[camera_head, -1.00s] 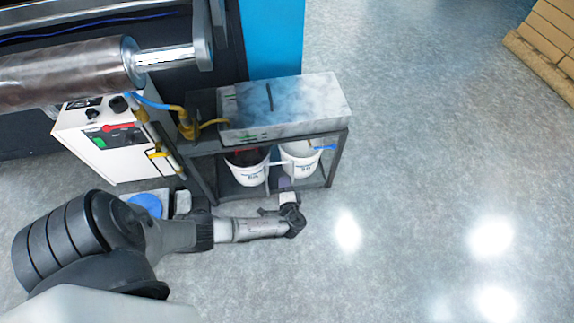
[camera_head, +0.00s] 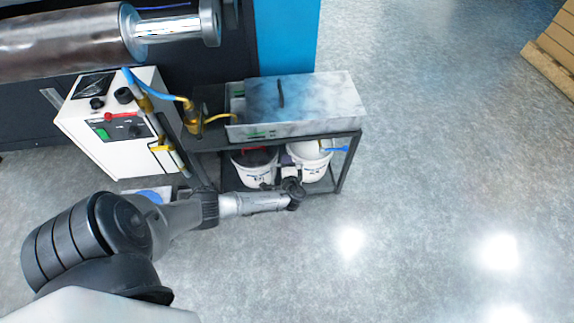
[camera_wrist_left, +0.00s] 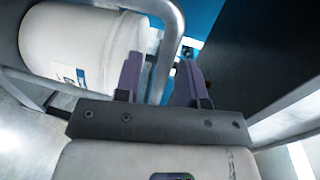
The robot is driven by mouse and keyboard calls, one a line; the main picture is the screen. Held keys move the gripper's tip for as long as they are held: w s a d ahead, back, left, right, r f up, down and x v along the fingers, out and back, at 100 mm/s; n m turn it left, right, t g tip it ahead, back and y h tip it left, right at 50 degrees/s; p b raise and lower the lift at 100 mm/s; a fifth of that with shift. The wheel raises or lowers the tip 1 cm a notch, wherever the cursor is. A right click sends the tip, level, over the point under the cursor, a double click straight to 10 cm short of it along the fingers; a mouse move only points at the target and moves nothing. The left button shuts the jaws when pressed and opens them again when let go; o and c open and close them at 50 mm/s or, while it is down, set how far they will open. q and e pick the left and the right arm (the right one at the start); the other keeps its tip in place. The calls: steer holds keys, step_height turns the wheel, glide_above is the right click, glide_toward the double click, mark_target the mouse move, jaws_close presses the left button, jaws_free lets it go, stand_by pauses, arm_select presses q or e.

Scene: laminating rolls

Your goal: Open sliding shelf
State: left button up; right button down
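A dark metal rack with a lower shelf (camera_head: 325,190) stands ahead in the head view; two white buckets, left (camera_head: 255,172) and right (camera_head: 312,163), sit in it. My left gripper (camera_head: 290,165) is at the rack's front, between the two buckets. In the left wrist view its purple fingers (camera_wrist_left: 160,82) are apart, with a bent metal tube (camera_wrist_left: 170,28) running between them. Whether the fingers touch the tube is unclear. A white bucket (camera_wrist_left: 75,45) shows there at upper left. My right gripper is not in view.
A grey metal box (camera_head: 305,103) sits on the rack's top. A white control box (camera_head: 115,125) and a large roller (camera_head: 65,45) stand to the left. Open floor (camera_head: 430,190) lies to the right and in front. A pallet stack (camera_head: 555,55) is at the far right.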

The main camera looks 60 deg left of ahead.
arm_select(q)
jaws_close()
stand_by(0.3)
steer(key=shift+s, duration=0.1)
